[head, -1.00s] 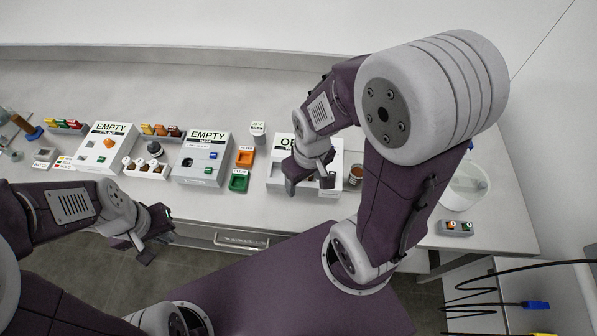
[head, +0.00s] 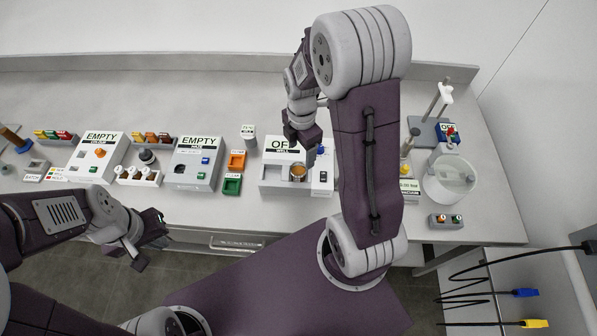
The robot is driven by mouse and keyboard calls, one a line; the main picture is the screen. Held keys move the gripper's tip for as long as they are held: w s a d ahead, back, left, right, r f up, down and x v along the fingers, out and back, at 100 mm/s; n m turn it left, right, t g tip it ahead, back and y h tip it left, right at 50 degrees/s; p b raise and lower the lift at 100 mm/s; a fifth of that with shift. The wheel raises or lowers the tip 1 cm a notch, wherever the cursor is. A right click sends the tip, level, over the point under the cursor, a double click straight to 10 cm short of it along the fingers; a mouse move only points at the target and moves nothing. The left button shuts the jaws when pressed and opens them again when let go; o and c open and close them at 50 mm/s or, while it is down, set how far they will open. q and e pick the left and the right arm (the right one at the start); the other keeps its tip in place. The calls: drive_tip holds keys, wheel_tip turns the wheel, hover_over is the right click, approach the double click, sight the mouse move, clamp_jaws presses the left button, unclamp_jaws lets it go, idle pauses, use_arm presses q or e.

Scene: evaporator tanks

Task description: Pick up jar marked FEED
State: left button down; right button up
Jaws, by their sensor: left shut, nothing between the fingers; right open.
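No label reading FEED is legible, so I cannot tell which jar it is. A small round cup with amber-brown contents (head: 298,172) sits in the white box marked OFF and WELL (head: 270,178). My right gripper (head: 301,144) is open and empty, above the box's back part and just behind the cup in the picture. My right arm hides the bench right of the box. My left gripper (head: 146,243) is shut and empty, in front of the bench edge at the left.
Two boxes marked EMPTY (head: 112,152) (head: 207,175) and a white rack of white-capped bottles (head: 151,180) stand at the left. Orange (head: 236,160) and green (head: 232,184) trays lie beside the OFF box. A clear round vessel (head: 449,183) and a stand (head: 431,124) are at the right.

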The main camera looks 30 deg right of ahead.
sight(298, 168)
drive_tip(key=f, duration=0.5)
drive_tip(key=a+f+p, duration=0.1)
drive_tip(key=f, duration=0.2)
drive_tip(key=shift+s+f, duration=0.1)
drive_tip(key=shift+s, duration=0.05)
drive_tip(key=shift+f, duration=0.35)
clamp_jaws()
